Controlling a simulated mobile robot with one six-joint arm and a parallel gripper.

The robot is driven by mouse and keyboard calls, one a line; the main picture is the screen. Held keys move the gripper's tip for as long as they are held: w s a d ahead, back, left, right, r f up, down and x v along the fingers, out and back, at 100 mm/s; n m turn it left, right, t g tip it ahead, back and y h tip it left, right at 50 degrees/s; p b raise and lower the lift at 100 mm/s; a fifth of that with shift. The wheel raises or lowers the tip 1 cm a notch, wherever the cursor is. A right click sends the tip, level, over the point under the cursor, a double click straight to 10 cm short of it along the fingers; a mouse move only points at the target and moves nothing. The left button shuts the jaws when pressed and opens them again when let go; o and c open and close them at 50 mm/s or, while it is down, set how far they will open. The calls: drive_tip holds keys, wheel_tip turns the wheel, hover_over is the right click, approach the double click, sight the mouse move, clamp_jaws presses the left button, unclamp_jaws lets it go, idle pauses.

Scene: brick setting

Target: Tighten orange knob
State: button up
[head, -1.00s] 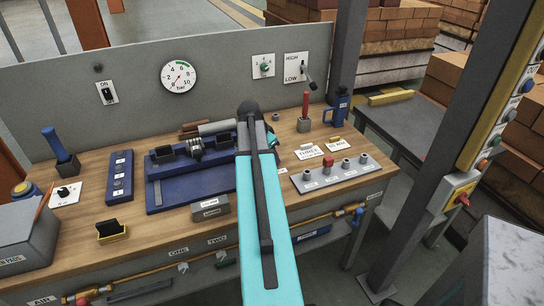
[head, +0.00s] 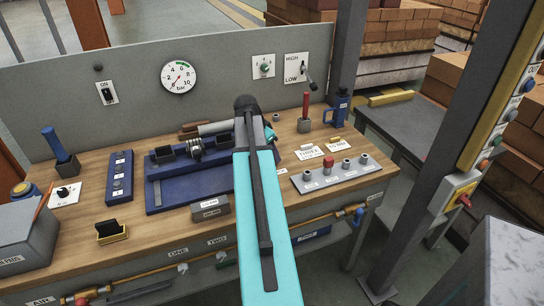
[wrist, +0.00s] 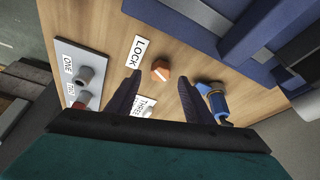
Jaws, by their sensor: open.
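The orange knob (wrist: 160,70) shows in the wrist view on the wooden bench top, with a pale line across its top. The white LOCK label (wrist: 138,51) lies just left of it. My gripper (wrist: 159,82) is open, with one dark finger on each side of the knob in the picture. No contact shows, and I cannot tell how high the fingertips are above the bench. In the head view the knob cannot be made out, and my arm covers part of the bench.
A grey plate (wrist: 88,60) with sockets and a red peg lies left in the wrist view. A blue fitting (wrist: 218,104) lies to the right. The blue vise (head: 170,190) stands on the bench (head: 90,200). A grey panel (head: 220,80) rises behind it.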

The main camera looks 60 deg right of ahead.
drive_tip(key=b+v, duration=0.1)
drive_tip(key=v, duration=1)
drive_tip(key=shift+b, duration=0.35)
